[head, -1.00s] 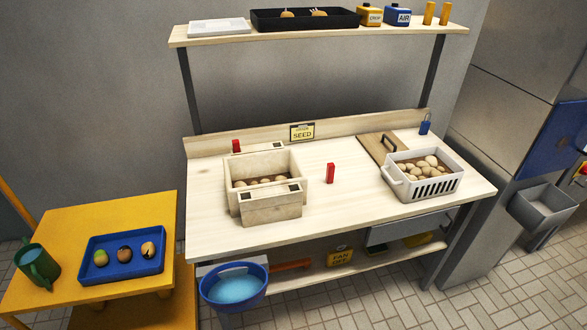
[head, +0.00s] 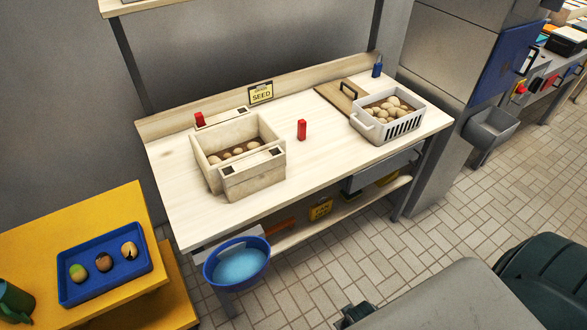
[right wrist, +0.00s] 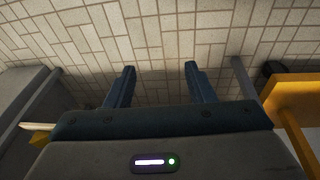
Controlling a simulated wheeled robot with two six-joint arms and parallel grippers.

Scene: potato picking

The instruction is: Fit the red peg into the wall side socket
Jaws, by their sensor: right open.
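A red peg (head: 301,130) stands upright on the bench, right of a pale wooden box (head: 215,180) with potatoes in it. The box's wall-side rail has a dark square socket (head: 241,110) near its right end, which looks empty. A second red peg (head: 200,119) stands up at that rail's left end. The near rail has two dark squares, one at its left end (head: 230,169) and one at its right (head: 276,150). My right gripper (right wrist: 160,75) is open and empty above the tiled floor in the right wrist view, away from the pegs. My left gripper is not in view.
A white crate of potatoes (head: 404,127) and a board with a handle (head: 340,97) sit at the bench's right. A blue basin (head: 208,272) hangs at the front. A yellow table (head: 85,212) stands left, with a blue tray (head: 75,293). The bench around the standing peg is clear.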

